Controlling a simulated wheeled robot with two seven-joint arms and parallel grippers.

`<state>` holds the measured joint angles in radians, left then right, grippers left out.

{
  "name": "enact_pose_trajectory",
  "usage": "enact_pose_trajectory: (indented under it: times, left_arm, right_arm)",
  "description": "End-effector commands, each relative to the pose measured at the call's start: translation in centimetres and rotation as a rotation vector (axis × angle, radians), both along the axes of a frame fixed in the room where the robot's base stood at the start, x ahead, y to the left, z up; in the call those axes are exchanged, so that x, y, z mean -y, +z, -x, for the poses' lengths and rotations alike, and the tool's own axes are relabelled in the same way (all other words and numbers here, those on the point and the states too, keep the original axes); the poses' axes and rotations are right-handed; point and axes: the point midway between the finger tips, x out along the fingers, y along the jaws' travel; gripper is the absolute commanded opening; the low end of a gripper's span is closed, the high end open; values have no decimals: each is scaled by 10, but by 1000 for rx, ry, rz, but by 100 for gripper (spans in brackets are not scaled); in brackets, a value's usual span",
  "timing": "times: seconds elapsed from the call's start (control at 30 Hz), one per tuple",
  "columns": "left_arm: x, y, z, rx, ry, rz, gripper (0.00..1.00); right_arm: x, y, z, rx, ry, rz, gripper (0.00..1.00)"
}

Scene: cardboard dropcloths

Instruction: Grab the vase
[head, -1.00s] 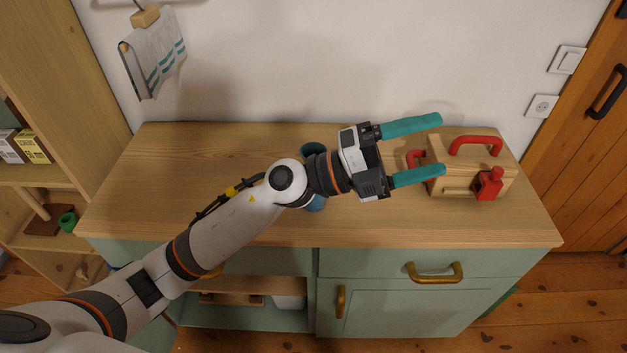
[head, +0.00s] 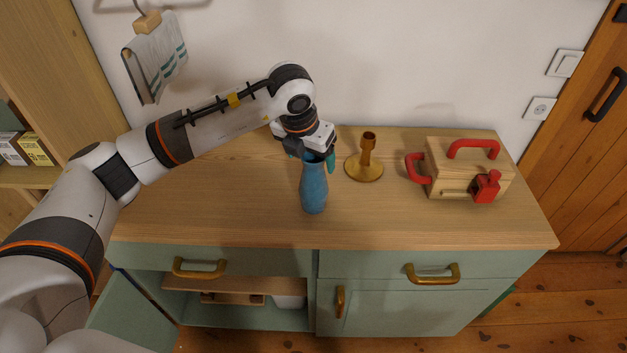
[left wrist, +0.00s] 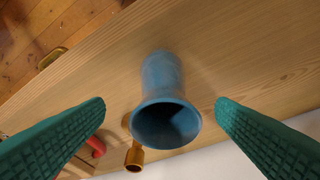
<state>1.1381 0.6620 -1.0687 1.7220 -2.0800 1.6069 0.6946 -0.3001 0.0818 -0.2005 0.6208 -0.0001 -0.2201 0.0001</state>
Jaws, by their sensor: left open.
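The blue vase (head: 314,190) stands upright on the wooden countertop, near the middle, in the head view. In the left wrist view its flared mouth (left wrist: 166,124) faces the camera, with the body narrowing behind it. My left gripper (head: 319,160) is at the top of the vase, behind it in the head view, and partly hides there. In the left wrist view its two teal fingers (left wrist: 160,112) are wide apart, one on each side of the vase mouth, with gaps to both. My right gripper is in neither view.
A brass candlestick (head: 366,162) stands just right of the vase. A wooden box with red handles (head: 464,169) sits further right. The countertop (head: 240,215) is clear left of the vase. A cabinet door (head: 120,312) stands open at lower left.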

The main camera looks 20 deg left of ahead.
Motion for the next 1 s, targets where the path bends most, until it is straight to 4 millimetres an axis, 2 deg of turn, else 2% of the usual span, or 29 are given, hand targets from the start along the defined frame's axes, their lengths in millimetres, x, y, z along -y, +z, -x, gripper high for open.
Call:
enact_pose_trajectory:
  times: [0.27,0.4,0.57,0.83,1.0]
  left_arm:
    - [1,-20,-8,-2,-2,2,79]
    - [-1,-39,-17,-5,-1,2,79]
    - [1,-59,-23,-2,-4,4,79]
    - [1,-63,-24,1,-4,3,79]
    - [1,-63,-24,1,-4,3,53]
  right_arm:
    - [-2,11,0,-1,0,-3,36]
    - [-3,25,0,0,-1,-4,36]
    - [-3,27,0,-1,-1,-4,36]
    - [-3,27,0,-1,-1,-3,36]
    - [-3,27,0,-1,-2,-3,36]
